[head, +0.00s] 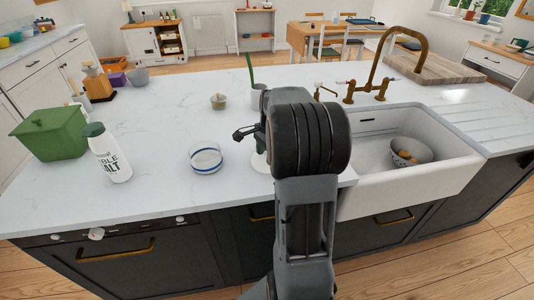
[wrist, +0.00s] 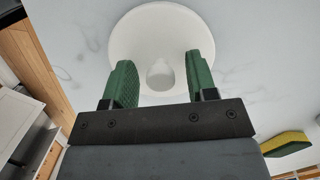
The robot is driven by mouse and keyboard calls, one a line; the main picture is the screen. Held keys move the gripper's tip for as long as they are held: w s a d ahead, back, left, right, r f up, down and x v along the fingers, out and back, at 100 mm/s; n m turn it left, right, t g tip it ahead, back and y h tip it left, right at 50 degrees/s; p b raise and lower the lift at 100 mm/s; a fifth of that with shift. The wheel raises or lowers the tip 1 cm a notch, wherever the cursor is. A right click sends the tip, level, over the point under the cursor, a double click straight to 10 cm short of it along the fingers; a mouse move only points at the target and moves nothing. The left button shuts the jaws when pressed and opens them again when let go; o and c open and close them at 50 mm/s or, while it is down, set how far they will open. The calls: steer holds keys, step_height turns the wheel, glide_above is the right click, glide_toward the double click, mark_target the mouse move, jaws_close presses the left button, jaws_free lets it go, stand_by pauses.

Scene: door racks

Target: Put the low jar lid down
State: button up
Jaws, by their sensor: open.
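A round white lid (wrist: 135,35) with a central knob (wrist: 160,75) lies on or just above the pale countertop in the wrist view. In the head view only part of the lid (head: 260,166) shows, beside the front edge of the counter, with my arm hiding the rest. My gripper (wrist: 160,76) is open, with its green fingertips on either side of the knob and visible gaps between. In the head view my arm hides most of the gripper.
A glass bowl with a blue band (head: 206,158) stands left of the lid. A salt bottle (head: 107,153) and a green bin (head: 50,134) stand further left. The sink (head: 419,143) holds a colander (head: 410,151). A yellow-green sponge (wrist: 287,144) shows in the wrist view.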

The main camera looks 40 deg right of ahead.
step_height(320, 180, up, 12)
steer(key=d+p, duration=0.1)
steer(key=s+a+f+n+t, duration=0.1)
steer(key=s+a+f+n, duration=0.1)
steer(key=s+a+n, duration=0.2)
steer(key=s+a+f+n+t+h, duration=0.1)
steer(key=s+a+f+n, duration=0.2)
steer(key=a+n, duration=0.5)
steer(key=s+a+f+n+t, duration=0.1)
steer(key=s+a+f+n, duration=0.2)
steer(key=a, duration=0.7)
steer(key=s+n, duration=0.2)
steer(key=n, duration=0.2)
steer(key=shift+s, duration=0.15)
step_height(320, 180, up, 3)
steer(key=shift+f+p, duration=0.2)
steer(key=shift+p, duration=1.05)
